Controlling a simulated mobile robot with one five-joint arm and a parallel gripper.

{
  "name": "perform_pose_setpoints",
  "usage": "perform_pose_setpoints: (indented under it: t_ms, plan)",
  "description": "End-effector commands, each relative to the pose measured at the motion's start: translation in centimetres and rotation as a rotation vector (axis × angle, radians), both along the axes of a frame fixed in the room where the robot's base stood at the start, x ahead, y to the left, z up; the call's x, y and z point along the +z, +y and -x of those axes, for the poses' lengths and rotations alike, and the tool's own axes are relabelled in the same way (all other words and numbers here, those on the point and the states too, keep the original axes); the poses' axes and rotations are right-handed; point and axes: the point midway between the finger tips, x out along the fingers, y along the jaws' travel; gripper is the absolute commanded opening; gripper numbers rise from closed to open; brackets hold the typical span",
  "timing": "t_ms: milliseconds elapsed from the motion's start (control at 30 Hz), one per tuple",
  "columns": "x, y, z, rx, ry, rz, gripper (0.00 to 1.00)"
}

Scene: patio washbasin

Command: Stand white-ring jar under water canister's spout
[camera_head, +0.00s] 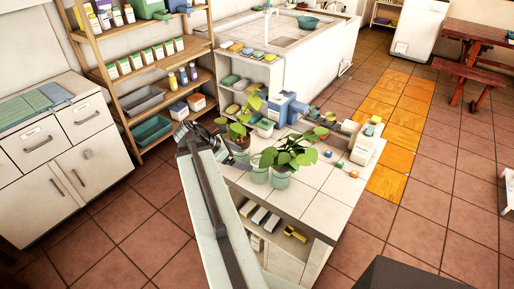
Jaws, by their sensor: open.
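My gripper (190,130) is open at the end of my raised arm, left of the tiled counter (318,212). It shows small and dark, with nothing visible between its fingers. A blue container (287,107) stands at the back of the counter, behind the plants; it may be the water canister, but I cannot make out a spout. A white block-like object (364,147) stands at the counter's right edge. I cannot pick out the white-ring jar; several small items near the blue container are too small to tell, and leaves hide part of that area.
Potted plants (289,152) crowd the counter's middle; its front right is bare. A wooden shelf (147,74) with bottles and bins stands at back left, a white cabinet (62,150) at left. A white basin (318,62) is behind.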

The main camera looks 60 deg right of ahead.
Motion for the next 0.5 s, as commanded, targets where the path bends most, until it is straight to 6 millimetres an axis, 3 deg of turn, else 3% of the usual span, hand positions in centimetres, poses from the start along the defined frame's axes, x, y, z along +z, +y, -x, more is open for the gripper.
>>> perform_pose_setpoints:
  t_ms: [100, 500]
  plan:
    - [0.94, 0.55, -0.54, 0.001, 0.0, 0.0, 0.92]
    - [0.62, 1.18, -1.23, -0.004, -0.018, 0.001, 0.92]
